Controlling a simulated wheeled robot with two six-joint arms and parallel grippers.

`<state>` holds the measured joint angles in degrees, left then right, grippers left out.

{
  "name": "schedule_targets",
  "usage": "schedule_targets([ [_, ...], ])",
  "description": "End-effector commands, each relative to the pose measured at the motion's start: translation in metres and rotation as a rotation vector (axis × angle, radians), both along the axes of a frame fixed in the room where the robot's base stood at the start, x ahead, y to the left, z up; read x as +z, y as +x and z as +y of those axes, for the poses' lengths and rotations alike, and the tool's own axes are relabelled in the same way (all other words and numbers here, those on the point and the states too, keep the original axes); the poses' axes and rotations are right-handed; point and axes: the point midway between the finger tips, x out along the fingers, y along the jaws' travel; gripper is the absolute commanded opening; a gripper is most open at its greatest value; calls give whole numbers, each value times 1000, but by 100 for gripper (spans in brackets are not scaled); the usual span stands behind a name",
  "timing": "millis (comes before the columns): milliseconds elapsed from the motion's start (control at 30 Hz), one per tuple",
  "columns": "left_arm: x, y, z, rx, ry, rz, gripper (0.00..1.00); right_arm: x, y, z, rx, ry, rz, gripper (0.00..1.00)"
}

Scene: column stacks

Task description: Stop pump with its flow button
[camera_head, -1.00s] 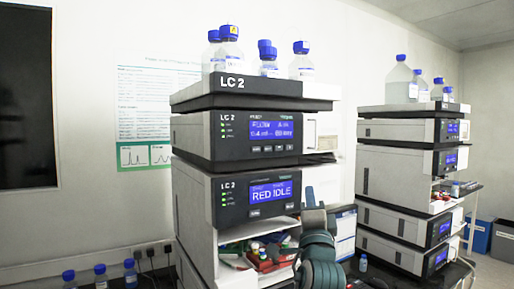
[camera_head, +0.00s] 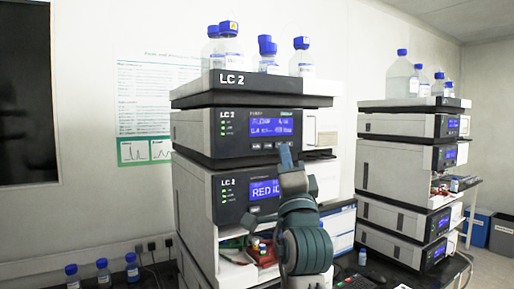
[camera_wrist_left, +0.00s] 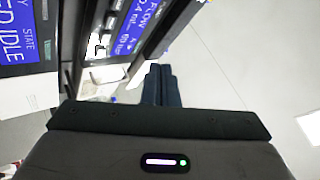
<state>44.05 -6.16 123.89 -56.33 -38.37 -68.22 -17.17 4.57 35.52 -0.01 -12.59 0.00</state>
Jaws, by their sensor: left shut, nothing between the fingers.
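The pump is the upper LC 2 module (camera_head: 194,133), with a lit blue screen (camera_head: 272,127) showing small flow text. A row of small buttons (camera_head: 262,146) sits under that screen; their labels are too small to read. My left gripper (camera_head: 285,156) is shut and empty, pointing up in front of the stack. Its tips overlap the right part of the button row; I cannot tell whether they touch. In the left wrist view, the shut fingers (camera_wrist_left: 162,86) point past the panel's edge, with the FLOW screen (camera_wrist_left: 137,22) at upper left. My right gripper is not in view.
The lower module (camera_head: 229,202) has a "RED IDLE" screen, partly covered by my gripper. Blue-capped bottles (camera_head: 230,45) stand on the stack's top tray (camera_head: 193,95). A second stack (camera_head: 398,150) stands to the right, and more bottles (camera_head: 102,271) at the lower left.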

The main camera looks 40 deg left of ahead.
Motion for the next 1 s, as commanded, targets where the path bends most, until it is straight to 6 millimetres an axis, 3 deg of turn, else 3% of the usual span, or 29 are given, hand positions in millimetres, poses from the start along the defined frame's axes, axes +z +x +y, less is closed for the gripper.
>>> schedule_targets([
  [500, -1, 25, 62, 4, 2, 1, 0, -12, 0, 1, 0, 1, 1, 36],
  [700, 0, 30, 73, 1, 0, 0, 0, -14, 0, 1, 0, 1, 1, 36],
  [1000, 0, 31, 75, 1, -1, 0, 0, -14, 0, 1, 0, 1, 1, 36],
])
